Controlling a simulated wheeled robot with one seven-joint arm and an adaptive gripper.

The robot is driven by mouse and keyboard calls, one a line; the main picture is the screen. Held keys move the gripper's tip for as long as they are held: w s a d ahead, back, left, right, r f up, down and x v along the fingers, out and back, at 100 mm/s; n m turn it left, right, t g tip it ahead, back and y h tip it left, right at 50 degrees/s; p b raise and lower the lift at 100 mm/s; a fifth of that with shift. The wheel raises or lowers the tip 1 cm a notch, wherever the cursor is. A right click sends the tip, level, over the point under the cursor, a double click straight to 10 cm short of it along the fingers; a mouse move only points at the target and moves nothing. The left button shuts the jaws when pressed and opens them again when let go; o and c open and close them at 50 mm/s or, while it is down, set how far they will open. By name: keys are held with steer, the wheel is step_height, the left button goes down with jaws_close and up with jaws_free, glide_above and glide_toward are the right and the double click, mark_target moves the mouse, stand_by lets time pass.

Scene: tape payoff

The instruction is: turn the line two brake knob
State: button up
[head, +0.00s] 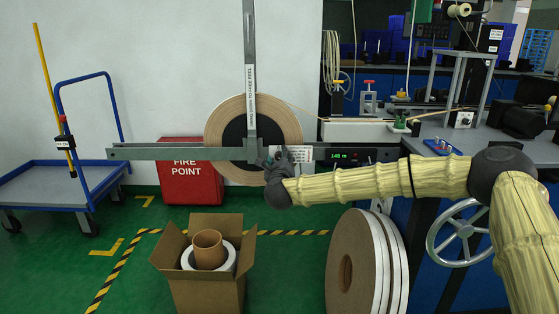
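My gripper (273,160) is at the horizontal grey beam (150,152), just right of the reel's hub. My wrist covers part of the beam and the reel's lower right. The reel (225,116) is a beige coil with a dark centre. I cannot make out the brake knob; it may be hidden behind my gripper. The fingers are small and dark here, so I cannot tell whether they are open or shut or touching anything. A white label (300,153) sits right beside my gripper, with a lit green display (346,156) further right.
A vertical arm (250,60) with a printed label crosses the reel. An open cardboard box (209,284) and large upright reels (352,265) stand on the floor below. A red fire point box (188,185) is behind. A blue trolley (50,186) stands left. A handwheel (459,232) is at right.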

steer(key=shift+s, duration=0.1)
steer(key=s, duration=1.1)
steer(key=shift+s, duration=0.4)
